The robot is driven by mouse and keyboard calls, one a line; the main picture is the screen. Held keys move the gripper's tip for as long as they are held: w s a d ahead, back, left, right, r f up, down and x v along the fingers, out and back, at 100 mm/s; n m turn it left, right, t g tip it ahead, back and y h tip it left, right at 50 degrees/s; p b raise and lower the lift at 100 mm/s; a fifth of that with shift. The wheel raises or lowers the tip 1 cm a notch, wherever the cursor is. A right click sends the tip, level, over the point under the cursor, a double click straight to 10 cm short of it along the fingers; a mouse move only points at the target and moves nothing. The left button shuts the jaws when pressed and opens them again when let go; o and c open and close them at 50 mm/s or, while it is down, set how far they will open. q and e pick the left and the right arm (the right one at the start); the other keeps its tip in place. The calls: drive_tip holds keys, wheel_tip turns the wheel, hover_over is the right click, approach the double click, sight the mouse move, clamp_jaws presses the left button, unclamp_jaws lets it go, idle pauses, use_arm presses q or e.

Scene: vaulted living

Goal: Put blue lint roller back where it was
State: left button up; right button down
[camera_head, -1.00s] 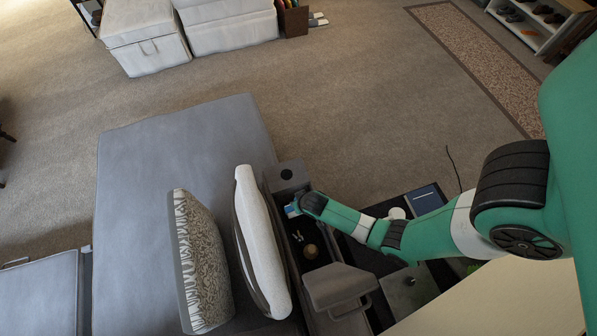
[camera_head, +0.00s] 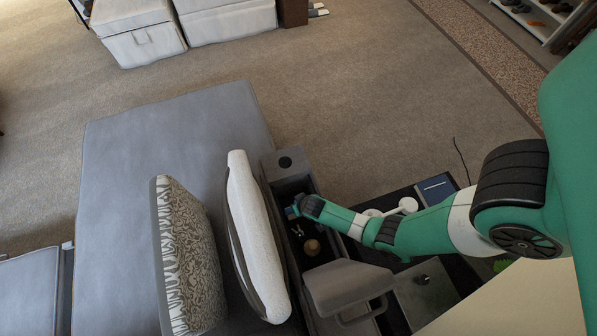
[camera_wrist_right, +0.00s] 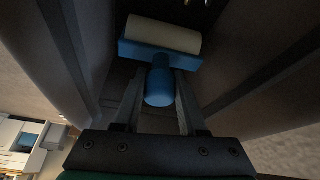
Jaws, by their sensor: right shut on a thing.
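The blue lint roller with a white roll (camera_wrist_right: 162,34) shows in the right wrist view. My right gripper (camera_wrist_right: 160,88) is shut on its blue handle. In the head view my right gripper (camera_head: 292,211) is at the far end of the open sofa console compartment (camera_head: 312,188), with a small blue part of the lint roller beside it. In the wrist view, dark walls stand on both sides of the roller, so it is at or within the compartment. Whether it touches the floor is not clear. My left gripper is not in view.
A round tan item (camera_head: 312,247) and small metal items (camera_head: 297,231) lie in the compartment. The grey lid (camera_head: 345,285) stands at its near end. A white cushion (camera_head: 252,235) and a patterned cushion (camera_head: 190,265) are to the left. A dark side table (camera_head: 408,190) is to the right.

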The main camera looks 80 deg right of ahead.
drive_tip(key=shift+f+b, duration=0.5)
drive_tip(key=shift+f, duration=0.05)
drive_tip(key=shift+c, duration=2.3)
unclamp_jaws()
drive_tip(key=shift+r, duration=0.1)
drive_tip(key=p+v, duration=0.8)
drive_tip(key=v, duration=0.4)
drive_tip(key=shift+p, duration=0.4)
